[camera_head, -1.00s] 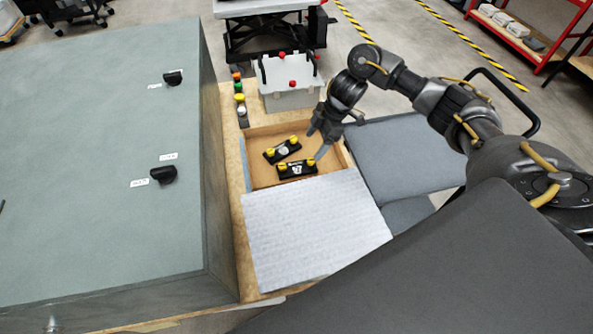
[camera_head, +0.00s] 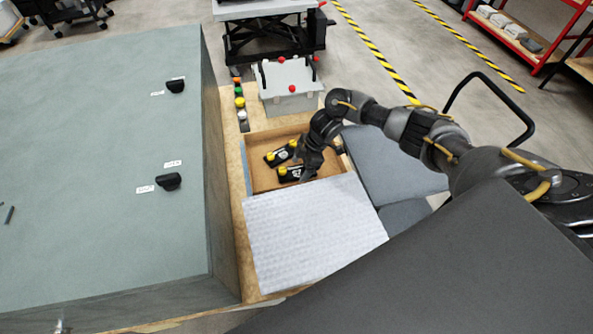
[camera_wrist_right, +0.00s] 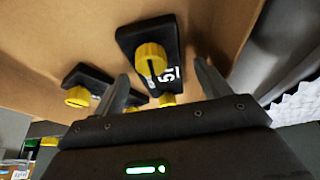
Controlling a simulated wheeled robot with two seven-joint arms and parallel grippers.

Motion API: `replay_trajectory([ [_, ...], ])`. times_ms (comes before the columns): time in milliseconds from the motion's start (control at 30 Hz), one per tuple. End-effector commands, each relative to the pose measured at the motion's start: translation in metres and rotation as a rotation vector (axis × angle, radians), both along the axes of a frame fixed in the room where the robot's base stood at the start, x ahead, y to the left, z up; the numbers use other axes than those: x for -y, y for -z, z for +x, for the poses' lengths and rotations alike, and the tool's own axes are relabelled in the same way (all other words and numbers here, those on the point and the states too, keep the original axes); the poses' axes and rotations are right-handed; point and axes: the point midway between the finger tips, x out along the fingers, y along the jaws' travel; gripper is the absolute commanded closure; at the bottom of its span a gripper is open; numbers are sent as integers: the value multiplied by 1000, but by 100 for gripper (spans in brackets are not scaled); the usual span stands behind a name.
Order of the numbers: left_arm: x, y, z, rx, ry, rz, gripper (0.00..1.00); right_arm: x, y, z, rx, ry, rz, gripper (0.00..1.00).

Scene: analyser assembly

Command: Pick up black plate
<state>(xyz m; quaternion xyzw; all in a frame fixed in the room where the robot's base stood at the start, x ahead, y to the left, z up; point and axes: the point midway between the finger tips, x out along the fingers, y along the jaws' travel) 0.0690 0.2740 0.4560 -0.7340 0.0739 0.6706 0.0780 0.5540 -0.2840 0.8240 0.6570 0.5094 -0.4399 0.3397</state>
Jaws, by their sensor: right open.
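Two black plates with yellow knobs lie in the open cardboard box (camera_head: 262,180). The nearer black plate (camera_head: 282,176) has white lettering and is partly hidden by my right gripper (camera_head: 303,176). The farther black plate (camera_head: 272,160) lies just behind it. In the right wrist view the lettered plate (camera_wrist_right: 170,36) is just ahead of the two fingertips, about in line with the gap between them. The other plate (camera_wrist_right: 92,76) lies to its left. My right gripper is open, its fingers apart with nothing held. My left gripper is not in view.
A white padded sheet (camera_head: 310,230) covers the near part of the box. A grey cabinet (camera_head: 100,150) stands left and a grey padded block (camera_head: 385,165) right. A pale case (camera_head: 290,85) and coloured buttons (camera_head: 239,97) are behind the box.

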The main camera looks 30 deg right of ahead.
Motion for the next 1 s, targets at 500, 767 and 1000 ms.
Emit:
replay_trajectory([
  [500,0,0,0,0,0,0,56,0,2,1,2,1,0,57],
  [767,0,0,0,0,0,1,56,-1,2,1,2,1,1,76],
  [1000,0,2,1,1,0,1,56,-1,-2,2,4,-1,1,76],
])
